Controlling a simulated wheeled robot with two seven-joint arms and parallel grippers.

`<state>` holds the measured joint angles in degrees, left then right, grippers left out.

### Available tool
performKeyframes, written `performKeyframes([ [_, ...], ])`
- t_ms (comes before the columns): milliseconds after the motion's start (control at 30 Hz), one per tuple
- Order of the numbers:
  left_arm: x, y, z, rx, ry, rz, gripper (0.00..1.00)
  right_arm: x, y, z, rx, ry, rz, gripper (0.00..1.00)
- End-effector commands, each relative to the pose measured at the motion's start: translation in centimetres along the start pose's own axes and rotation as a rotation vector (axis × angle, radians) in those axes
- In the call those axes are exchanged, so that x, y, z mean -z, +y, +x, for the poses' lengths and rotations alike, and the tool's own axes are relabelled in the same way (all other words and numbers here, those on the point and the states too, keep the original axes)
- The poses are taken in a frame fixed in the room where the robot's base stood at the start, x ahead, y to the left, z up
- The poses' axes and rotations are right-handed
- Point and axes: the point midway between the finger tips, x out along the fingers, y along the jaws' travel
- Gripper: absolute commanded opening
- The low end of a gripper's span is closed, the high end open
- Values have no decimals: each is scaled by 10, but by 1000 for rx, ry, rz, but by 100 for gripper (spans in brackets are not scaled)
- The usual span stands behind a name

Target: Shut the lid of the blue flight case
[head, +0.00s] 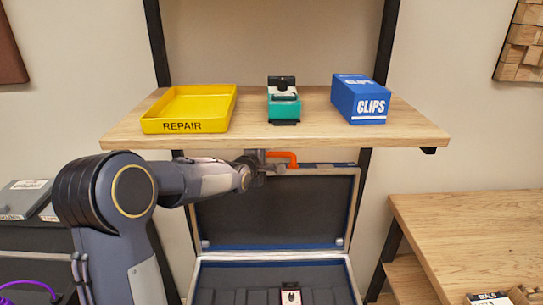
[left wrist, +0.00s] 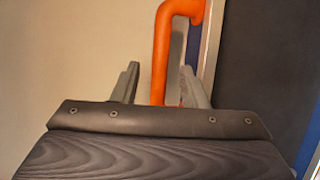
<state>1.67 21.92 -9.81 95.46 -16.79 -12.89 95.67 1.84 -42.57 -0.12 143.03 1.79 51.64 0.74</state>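The blue flight case (head: 238,270) stands open below the shelf, and its dark-lined lid (head: 275,210) is raised close to upright. An orange handle (head: 287,154) is at the lid's top edge, just under the shelf. My left gripper (head: 262,160) is at this handle, its arm reaching in from the left. In the left wrist view, the orange handle (left wrist: 160,50) stands between the two fingers of the left gripper (left wrist: 160,70). The fingers are apart, with a visible gap beside the handle. My right gripper is not in view.
A wooden shelf (head: 250,140) hangs close above the lid and my left arm. It bears a yellow REPAIR tray (head: 190,108), a teal pedal (head: 284,105) and a blue CLIPS box (head: 361,98). A small pedal (head: 291,295) lies in the case. A wooden table (head: 470,225) is at right.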

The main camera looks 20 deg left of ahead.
Motion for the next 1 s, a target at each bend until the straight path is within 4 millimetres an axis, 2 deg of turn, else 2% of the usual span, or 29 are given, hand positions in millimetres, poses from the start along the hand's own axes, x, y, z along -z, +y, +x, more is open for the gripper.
performKeyframes([
  [100,0,0,19,2,1,2,40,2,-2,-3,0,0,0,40],
  [233,0,0,33,3,1,2,40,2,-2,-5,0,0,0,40],
  [600,0,-1,40,2,0,1,40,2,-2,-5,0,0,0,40],
  [900,0,-1,39,2,0,1,0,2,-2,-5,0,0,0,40],
  [1000,0,-1,39,2,0,1,0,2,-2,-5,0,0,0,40],
])
